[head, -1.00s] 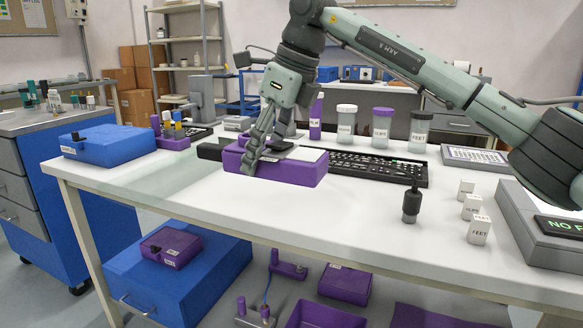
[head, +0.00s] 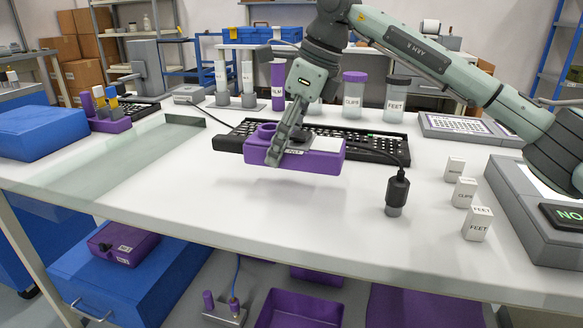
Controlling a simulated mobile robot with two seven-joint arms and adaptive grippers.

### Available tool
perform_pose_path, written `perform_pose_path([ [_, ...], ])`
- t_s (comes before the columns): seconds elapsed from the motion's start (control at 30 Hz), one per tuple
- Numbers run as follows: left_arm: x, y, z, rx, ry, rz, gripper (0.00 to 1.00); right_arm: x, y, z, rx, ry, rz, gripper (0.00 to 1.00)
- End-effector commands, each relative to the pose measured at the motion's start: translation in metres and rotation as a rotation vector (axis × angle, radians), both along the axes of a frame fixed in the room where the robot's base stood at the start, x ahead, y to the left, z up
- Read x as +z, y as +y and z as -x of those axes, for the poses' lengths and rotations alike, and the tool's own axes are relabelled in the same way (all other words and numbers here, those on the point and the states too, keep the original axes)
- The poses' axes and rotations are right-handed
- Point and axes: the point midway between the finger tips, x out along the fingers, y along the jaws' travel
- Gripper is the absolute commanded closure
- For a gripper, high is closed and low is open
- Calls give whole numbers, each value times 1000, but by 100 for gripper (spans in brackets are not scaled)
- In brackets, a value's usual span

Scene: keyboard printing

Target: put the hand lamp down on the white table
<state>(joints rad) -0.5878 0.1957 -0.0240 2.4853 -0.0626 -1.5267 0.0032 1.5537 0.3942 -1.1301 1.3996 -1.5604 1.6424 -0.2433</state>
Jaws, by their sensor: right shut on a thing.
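The hand lamp, which I take to be the purple block-shaped body (head: 321,160), is in the middle of the head view. My left gripper is not in view.
A black keyboard (head: 375,146) lies behind the lamp. A black corded cylinder (head: 397,192) stands to its right, near several white labelled blocks (head: 465,192). Labelled jars (head: 397,98) stand behind. A clear panel (head: 130,160) lies left. The table's front middle is bare.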

Motion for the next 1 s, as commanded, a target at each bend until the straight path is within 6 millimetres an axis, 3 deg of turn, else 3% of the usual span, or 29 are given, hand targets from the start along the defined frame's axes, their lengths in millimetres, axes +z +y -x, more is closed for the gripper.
perform_pose_path([
  [0.17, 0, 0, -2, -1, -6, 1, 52, -10, -17, -1, 1, -3, -2, 77],
  [0.53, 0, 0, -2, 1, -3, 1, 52, -50, -18, 0, 2, -1, -1, 77],
  [1.0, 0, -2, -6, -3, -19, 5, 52, -52, -18, -1, 1, -2, -1, 77],
])
